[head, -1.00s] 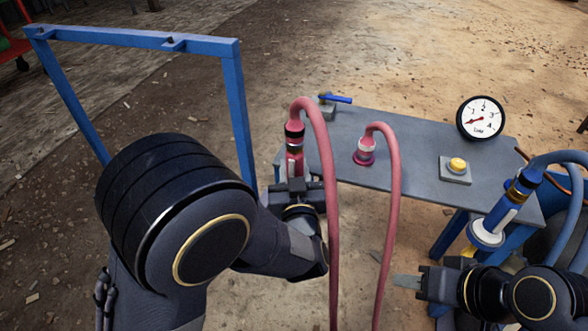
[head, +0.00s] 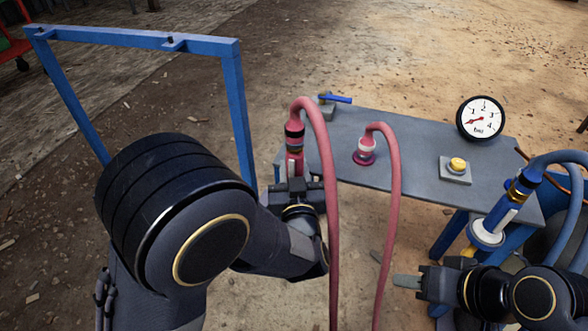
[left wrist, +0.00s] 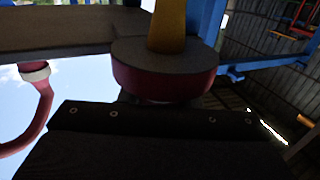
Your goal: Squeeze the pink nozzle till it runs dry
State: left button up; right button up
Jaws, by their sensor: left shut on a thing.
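The pink nozzle (head: 294,160) stands about upright at the table's left end, with a pink hose (head: 325,170) looping from its top. My left gripper (head: 297,186) is shut around its lower part; the jaws partly hide it. In the left wrist view a dark pink round collar (left wrist: 165,78) with a yellow shaft shows just beyond the dark gripper body; I cannot tell for sure which part it is. My right gripper (head: 406,281) is beside the table's front edge, apart from the blue nozzle (head: 506,208). Its finger gap is not clear.
The grey table (head: 400,165) carries a pink hose fitting (head: 364,156), a yellow button (head: 457,164), a blue-handled valve (head: 336,99) and a round gauge (head: 481,117) with its needle at the low end. A blue frame (head: 236,110) stands at left. Pink hoses hang between my arms.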

pick_arm(q)
jog(key=shift+f, duration=0.1)
jog(key=o, duration=1.2)
jog(key=s+d, duration=0.1)
jog(key=s, duration=1.1)
jog(key=w+a+r+g+h, duration=0.2)
jog(key=a+r+g+h, duration=0.1)
jog(key=a+g+h, duration=0.4)
jog(key=s+a+f+n+g+y, duration=0.1)
jog(key=s+a+f+g, duration=0.15)
jog(key=s+a, duration=0.55)
jog(key=s+a+f+g+y, duration=0.1)
jog(key=s+a+g, duration=0.2)
jog(key=s+a, duration=0.4)
notch_tip(320, 180, up, 36)
jog(key=p, duration=3.6)
jog(key=shift+d+f, duration=0.1)
jog(key=shift+d, duration=0.05)
